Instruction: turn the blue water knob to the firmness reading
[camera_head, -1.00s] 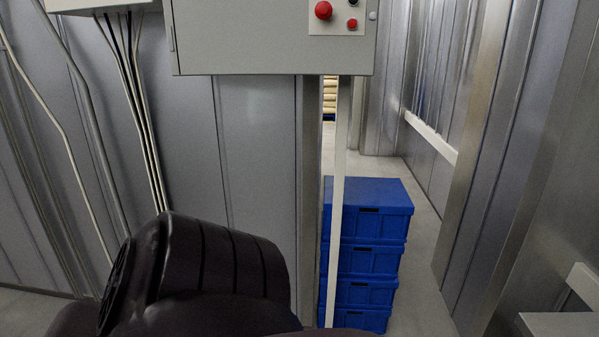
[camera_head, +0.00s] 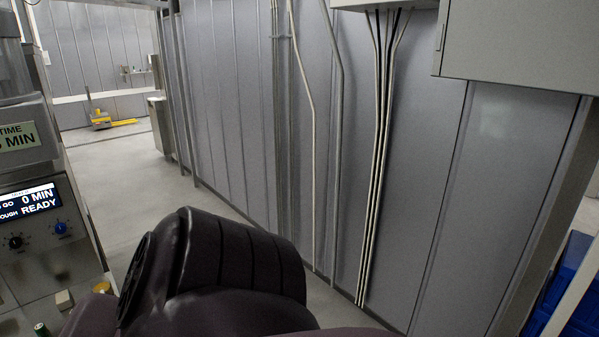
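The blue knob (camera_head: 61,228) is on the front panel of a machine (camera_head: 50,262) at the left edge of the head view. A black knob (camera_head: 15,242) sits to its left. Above them a small display (camera_head: 29,203) reads "0 MIN" and "READY", with part of its text cut off by the frame edge. A label above reads "TIME" and "MIN", partly cut off. No firmness reading can be made out. A dark arm part of mine fills the bottom middle. Neither gripper is in view.
A grey panelled wall (camera_head: 235,110) with cables runs across the middle. A grey cabinet (camera_head: 515,45) is at the upper right, and blue crates (camera_head: 565,285) are at the lower right. Open floor (camera_head: 130,180) lies between the machine and the wall. Small items lie below the machine panel.

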